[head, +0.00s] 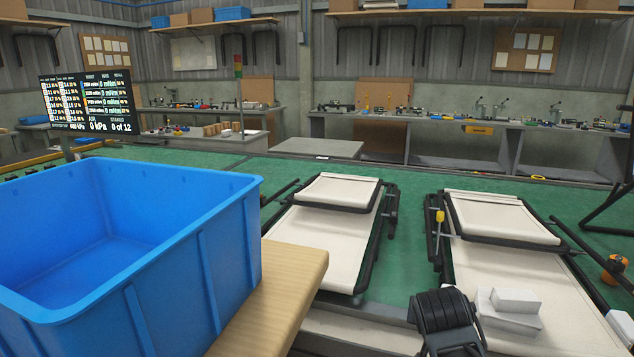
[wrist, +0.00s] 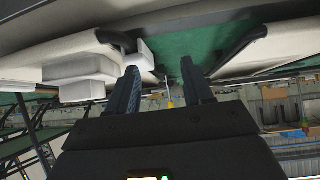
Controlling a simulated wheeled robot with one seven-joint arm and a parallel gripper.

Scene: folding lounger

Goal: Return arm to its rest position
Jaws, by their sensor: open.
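My gripper (wrist: 162,82) shows in the wrist view with its two dark fingers apart and nothing between them. It points towards the green work surface and the frame of a lounger, and the wrist picture appears upside down. White blocks (wrist: 80,75) lie to the left of the fingers there. In the head view a black ribbed part of my arm stands at the bottom, right of centre, in front of the right folding lounger (head: 500,217). The fingers cannot be made out in that view. A second folding lounger (head: 340,192) lies to its left.
An empty blue bin (head: 215,255) stands on a wooden board (head: 285,280) at the left. Stacked white blocks (head: 515,300) lie on the right lounger. A yellow-handled tool (head: 440,217) is at its left edge. An orange-and-black object (head: 614,268) is at the far right.

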